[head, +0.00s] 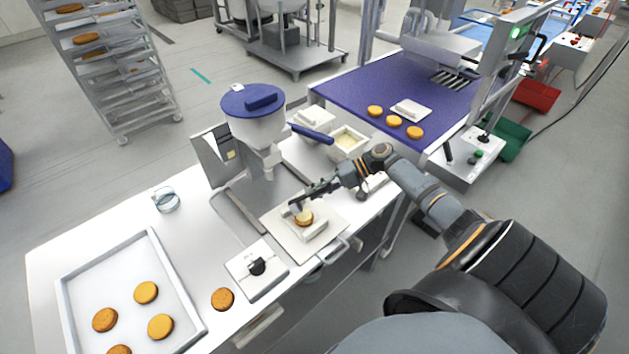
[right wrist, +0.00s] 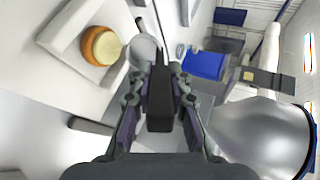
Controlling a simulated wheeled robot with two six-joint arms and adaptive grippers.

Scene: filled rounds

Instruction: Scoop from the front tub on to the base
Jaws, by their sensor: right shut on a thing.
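My right gripper (head: 318,190) is shut on the dark handle of a scoop (right wrist: 160,100). The scoop's grey rounded bowl (right wrist: 143,50) is close beside the base in the right wrist view. The base (head: 305,222) is a round orange-brown biscuit in a white holder (head: 318,232); it also shows in the right wrist view (right wrist: 92,46). A pale yellow layer (right wrist: 108,46) covers its top. The front tub (head: 348,140) is white, with pale filling inside, behind and right of the gripper. Whether the bowl holds filling cannot be told. My left gripper is not in view.
A depositor with a blue-lidded hopper (head: 252,120) stands behind the holder. A second white tub (head: 313,119) is behind the front tub. A tray (head: 200,325) of biscuits lies at left, with a loose biscuit (head: 223,299) beside it. A purple conveyor (head: 400,90) is at back right.

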